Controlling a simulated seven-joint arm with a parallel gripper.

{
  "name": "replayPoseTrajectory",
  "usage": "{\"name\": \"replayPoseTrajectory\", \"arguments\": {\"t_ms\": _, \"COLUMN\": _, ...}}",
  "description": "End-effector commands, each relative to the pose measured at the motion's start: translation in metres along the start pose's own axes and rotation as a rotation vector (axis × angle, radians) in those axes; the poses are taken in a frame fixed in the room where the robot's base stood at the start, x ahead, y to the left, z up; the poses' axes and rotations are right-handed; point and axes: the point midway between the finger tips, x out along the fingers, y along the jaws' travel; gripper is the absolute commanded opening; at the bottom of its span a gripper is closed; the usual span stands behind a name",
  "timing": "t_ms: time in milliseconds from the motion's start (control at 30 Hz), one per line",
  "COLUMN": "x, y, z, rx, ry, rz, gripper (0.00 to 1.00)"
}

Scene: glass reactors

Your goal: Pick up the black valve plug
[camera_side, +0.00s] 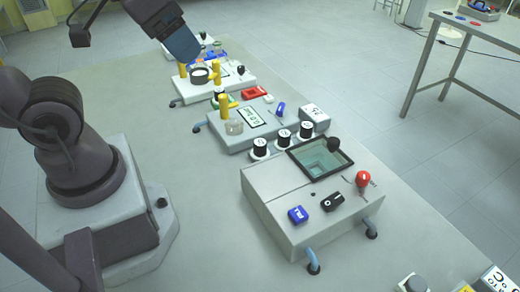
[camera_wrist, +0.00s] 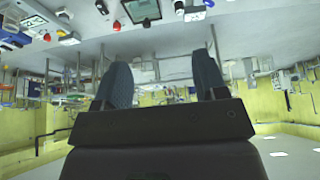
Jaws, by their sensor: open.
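My gripper (camera_side: 183,44) is at the top of the side view, in the air above the far end of the row of apparatus. In the wrist view its two blue fingers (camera_wrist: 163,80) are apart with nothing between them. I cannot tell for certain which thing is the black valve plug. Several small black parts show in the side view: a black round knob (camera_side: 333,144) at the tank's edge, and black-and-white cylinders (camera_side: 283,138) in a row behind the tank. None of them is near the fingers.
A grey box with a glass-like tank (camera_side: 322,160) bears a red bulb (camera_side: 363,179), a blue block (camera_side: 298,214) and a black switch (camera_side: 332,202). Other white boxes with yellow posts (camera_side: 224,106) stand farther back. A side table (camera_side: 470,32) is at upper right. Bare tabletop lies at left.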

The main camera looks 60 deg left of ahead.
Motion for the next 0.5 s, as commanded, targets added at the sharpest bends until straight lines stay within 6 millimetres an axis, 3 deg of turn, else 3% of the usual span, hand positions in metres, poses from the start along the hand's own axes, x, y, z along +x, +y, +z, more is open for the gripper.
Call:
{"name": "replayPoseTrajectory", "arguments": {"t_ms": 267, "x": 0.041, "y": -0.003, "z": -0.002, "rx": -0.026, "ry": -0.201, "rz": 0.012, "gripper": 0.66}}
{"name": "replayPoseTrajectory", "arguments": {"t_ms": 500, "x": 0.108, "y": -0.012, "z": -0.02, "rx": -0.282, "ry": -0.405, "rz": -0.019, "gripper": 0.66}}
